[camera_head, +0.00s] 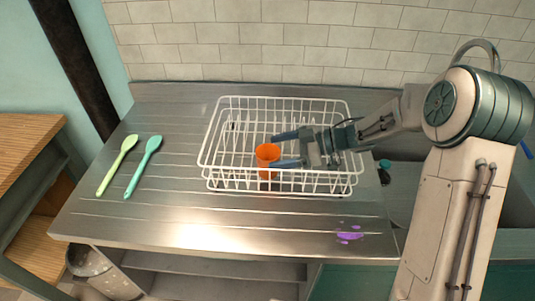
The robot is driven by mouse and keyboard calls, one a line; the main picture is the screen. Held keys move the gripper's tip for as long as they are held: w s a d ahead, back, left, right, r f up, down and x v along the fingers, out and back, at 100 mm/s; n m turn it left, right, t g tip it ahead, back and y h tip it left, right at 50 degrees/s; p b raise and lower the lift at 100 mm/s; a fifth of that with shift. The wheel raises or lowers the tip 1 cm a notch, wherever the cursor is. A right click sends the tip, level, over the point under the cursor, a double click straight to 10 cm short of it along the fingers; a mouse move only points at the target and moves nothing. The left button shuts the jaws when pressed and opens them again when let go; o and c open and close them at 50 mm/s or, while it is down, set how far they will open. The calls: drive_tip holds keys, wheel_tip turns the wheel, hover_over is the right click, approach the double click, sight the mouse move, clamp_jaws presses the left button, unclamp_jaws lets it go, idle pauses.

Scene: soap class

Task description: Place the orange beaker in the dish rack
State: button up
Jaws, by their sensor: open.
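The orange beaker (267,154) is inside the white wire dish rack (215,150), near the middle of its front half. It looks upright, and its lower part shows through the front wires. My gripper (284,150) reaches in from the right over the rack. Its two blue-grey fingers are apart, one behind and one just in front and right of the beaker. The fingertips are close to the beaker's right side. Whether they touch it cannot be told.
Two spoons, light green (117,165) and teal (143,167), lie on the steel counter (180,215) left of the rack. A purple spill (349,236) is at the front right. A sink (400,187) is at right, partly hidden by my arm. A tiled wall stands behind.

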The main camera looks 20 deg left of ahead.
drive_tip(key=shift+v, duration=1.55)
